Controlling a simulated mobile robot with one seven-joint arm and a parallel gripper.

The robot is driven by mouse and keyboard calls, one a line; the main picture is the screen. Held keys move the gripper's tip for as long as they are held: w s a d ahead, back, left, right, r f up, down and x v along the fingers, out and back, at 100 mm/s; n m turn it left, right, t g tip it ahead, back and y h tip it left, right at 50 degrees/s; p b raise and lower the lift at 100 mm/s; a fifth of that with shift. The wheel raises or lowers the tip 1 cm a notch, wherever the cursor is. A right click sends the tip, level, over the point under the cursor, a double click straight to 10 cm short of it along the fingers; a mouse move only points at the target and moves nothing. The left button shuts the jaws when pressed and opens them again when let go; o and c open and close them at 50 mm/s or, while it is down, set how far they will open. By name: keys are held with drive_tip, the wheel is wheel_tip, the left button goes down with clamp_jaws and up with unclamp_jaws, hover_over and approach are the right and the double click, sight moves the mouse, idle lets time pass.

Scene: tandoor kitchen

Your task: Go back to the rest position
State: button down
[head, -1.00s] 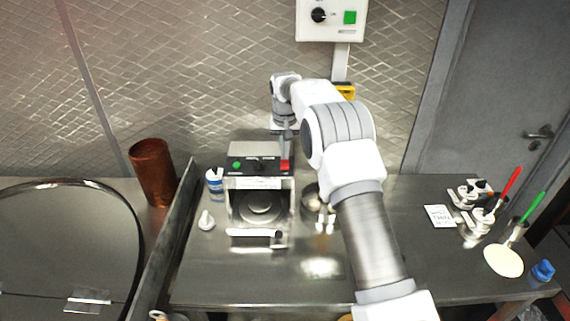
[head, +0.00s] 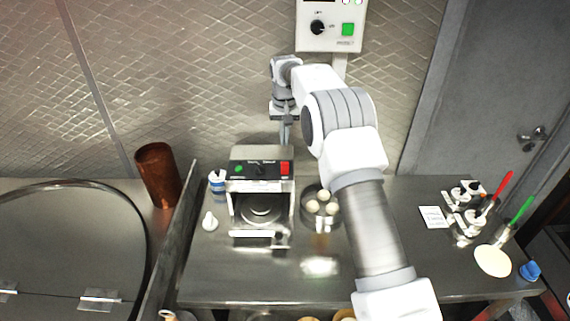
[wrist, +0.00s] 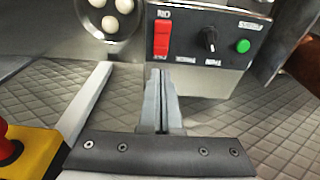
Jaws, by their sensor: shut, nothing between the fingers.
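My gripper (head: 285,142) hangs fingers down, just above and behind the top of the press-like machine, near its red switch. In the wrist view my gripper's fingers (wrist: 160,100) are together with nothing between them. The machine (head: 260,200) stands on the steel counter with a green button, a black knob and a red switch (wrist: 162,38) on its front panel. The gripper is apart from the panel in the head view.
A round pan of dough balls (head: 320,208) stands right of the machine. A wall control box (head: 330,28) is above, close to my arm. A copper pot (head: 158,174) is at left; spice containers and coloured-handled tools (head: 470,210) are at right. The counter's front middle is clear.

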idle(0.4)
drive_tip(key=s+d+r+t+b, duration=0.1)
drive_tip(key=s+d+r+b, duration=0.1)
drive_tip(key=s+d+r, duration=0.55)
drive_tip(key=s+d+r+t+b, duration=0.1)
drive_tip(key=s+d+r, duration=0.1)
drive_tip(key=s+r, duration=0.9)
drive_tip(key=s+d+f+b, duration=0.1)
drive_tip(key=s+f, duration=0.1)
drive_tip(key=s, duration=0.6)
drive_tip(key=s+d+f+t+b, duration=0.1)
drive_tip(key=s+d+f, duration=0.1)
drive_tip(key=s, duration=0.7)
drive_tip(key=s+d+f+b, duration=0.1)
drive_tip(key=s+f, duration=0.2)
drive_tip(key=s, duration=0.6)
drive_tip(key=shift+s+d+f+t, duration=0.15)
drive_tip(key=shift+d+f+t, duration=0.15)
drive_tip(key=shift+f+t, duration=0.1)
